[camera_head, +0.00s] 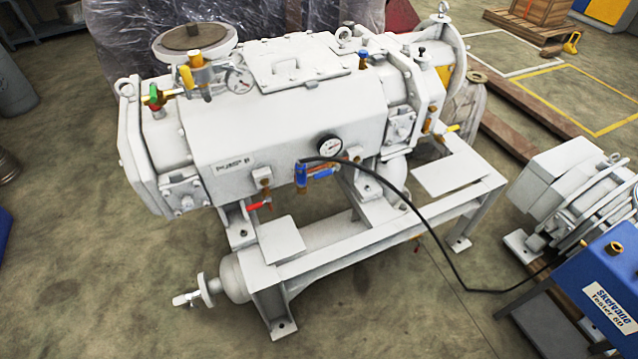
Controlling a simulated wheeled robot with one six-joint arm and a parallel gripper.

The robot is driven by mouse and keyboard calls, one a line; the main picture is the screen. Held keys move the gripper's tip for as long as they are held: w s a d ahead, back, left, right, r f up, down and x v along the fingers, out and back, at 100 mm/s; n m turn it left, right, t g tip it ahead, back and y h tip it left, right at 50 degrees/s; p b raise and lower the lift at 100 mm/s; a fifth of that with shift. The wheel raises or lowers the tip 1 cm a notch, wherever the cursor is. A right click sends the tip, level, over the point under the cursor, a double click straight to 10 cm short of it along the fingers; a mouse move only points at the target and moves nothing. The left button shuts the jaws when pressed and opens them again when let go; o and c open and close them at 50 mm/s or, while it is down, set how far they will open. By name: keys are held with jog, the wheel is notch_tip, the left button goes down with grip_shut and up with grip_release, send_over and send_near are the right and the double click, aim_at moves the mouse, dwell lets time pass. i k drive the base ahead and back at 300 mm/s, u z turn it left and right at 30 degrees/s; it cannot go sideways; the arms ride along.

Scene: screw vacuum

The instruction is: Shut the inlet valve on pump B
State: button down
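Pump B (225,140), a large white machine with "PUMP B" lettered on its front, stands on a white frame. A wide round flange (195,42) tops its left end. Just below the flange are brass fittings with a yellow handle (187,78). A valve with a green and red handle (153,96) sits to their left. A red lever (258,206) is low on the front, and blue fittings (301,174) with a blue handle sit right of it. No label shows which valve is the inlet. My gripper is not in view.
A black hose (424,226) arches from the pump's front to a blue box (612,285) marked "Tester" at right. A smaller white machine (575,190) stands behind that box. The floor at front left is clear. Wrapped goods stand behind the pump.

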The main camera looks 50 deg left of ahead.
aim_at(337, 166)
jog(key=k, duration=1)
jog(key=u, duration=0.45)
jog(key=i, duration=0.9)
jog(key=u, duration=1)
jog(key=i, duration=0.3)
jog(key=u, duration=0.05)
